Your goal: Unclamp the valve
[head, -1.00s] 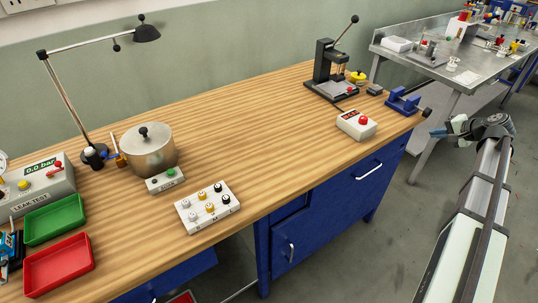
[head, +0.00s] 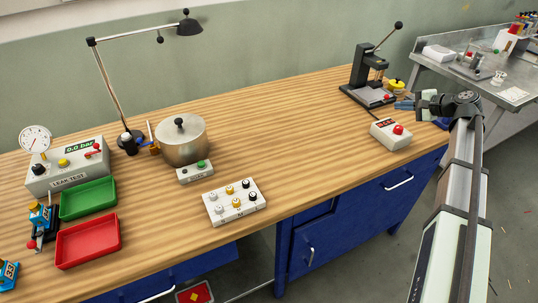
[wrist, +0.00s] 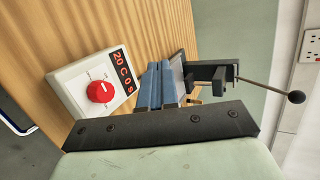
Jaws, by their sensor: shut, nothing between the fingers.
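My gripper (head: 404,105) is shut and empty, at the right of the head view over the bench's far right end. Its blue fingers show together in the wrist view (wrist: 159,84). A small blue fixture (head: 40,216) with a red-tipped part stands at the far left of the bench, beside the leak tester (head: 68,172). It is too small to tell whether it holds a valve. The tester has a round gauge, a red lever and a display reading 0.0 bar. My gripper is far from both.
A lever press (head: 366,78) and a box with a red knob (head: 391,135) stand near my gripper. Along the bench are a nozzle block (head: 234,203), steel pot (head: 181,141), lamp (head: 106,80), green tray (head: 88,199) and red tray (head: 88,241). Bench between pot and press is clear.

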